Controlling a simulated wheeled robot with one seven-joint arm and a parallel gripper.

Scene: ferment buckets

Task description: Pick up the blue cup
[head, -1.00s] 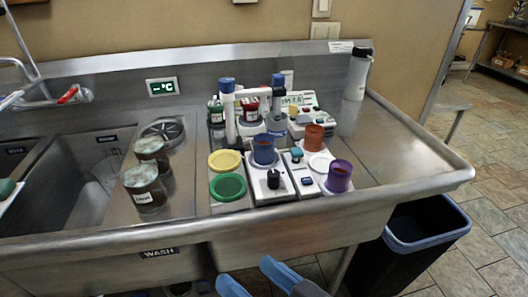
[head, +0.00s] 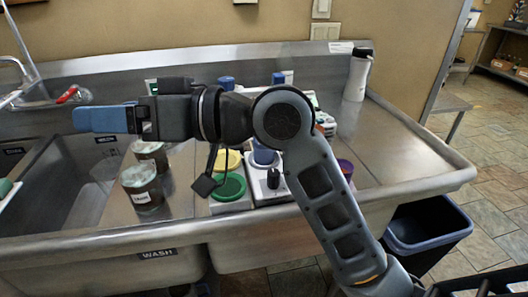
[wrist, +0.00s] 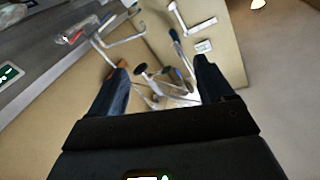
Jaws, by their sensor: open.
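The blue cup (head: 264,157) stands on a white device (head: 285,188) on the steel counter, in the head view. My arm crosses just in front of and above it, hiding its upper part. My gripper (head: 82,119) is raised over the sink side, well to the left of the cup in the picture, and its blue fingers point left. In the wrist view my gripper (wrist: 160,75) is open, with its fingers apart and nothing between them. The blue cup does not show in the wrist view.
A yellow lid (head: 229,160) and a green lid (head: 229,186) lie left of the cup. Two jars (head: 142,187) stand farther left by the sink basin. A purple cup (head: 345,168) is partly behind my arm. A white bottle (head: 357,75) stands at back right; the right counter is clear.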

